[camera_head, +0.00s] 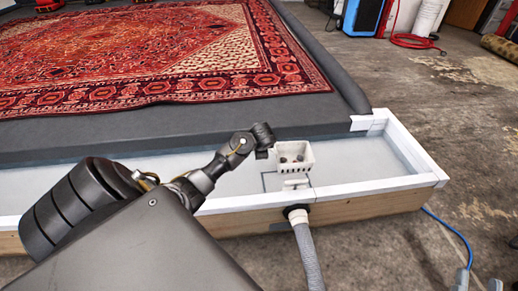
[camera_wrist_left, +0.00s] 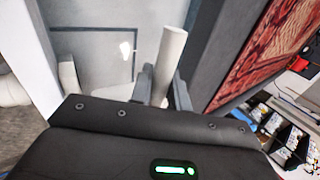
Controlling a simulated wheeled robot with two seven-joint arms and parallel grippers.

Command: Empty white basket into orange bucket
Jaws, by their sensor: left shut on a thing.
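The white basket (camera_head: 294,165) shows in the head view over the pale trough, roughly upright, with holes in its wall and several dark lumps inside. My left gripper (camera_head: 264,149) is at its left side. In the left wrist view, the fingers of the left gripper (camera_wrist_left: 162,92) are shut on a pale upright bar, which fits the basket's rim or handle (camera_wrist_left: 171,55). I cannot tell whether the basket is clear of the trough floor. My right gripper (camera_head: 479,283) shows only as two separated grey fingertips at the bottom right, open and empty. No orange bucket is recognizable.
The white-edged trough (camera_head: 415,158) borders a dark platform with a red patterned rug (camera_head: 150,50). A grey hose (camera_head: 308,255) leaves the trough's front wall. A blue cable (camera_head: 450,228) lies on the concrete floor (camera_head: 440,110), which is mostly clear at right.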

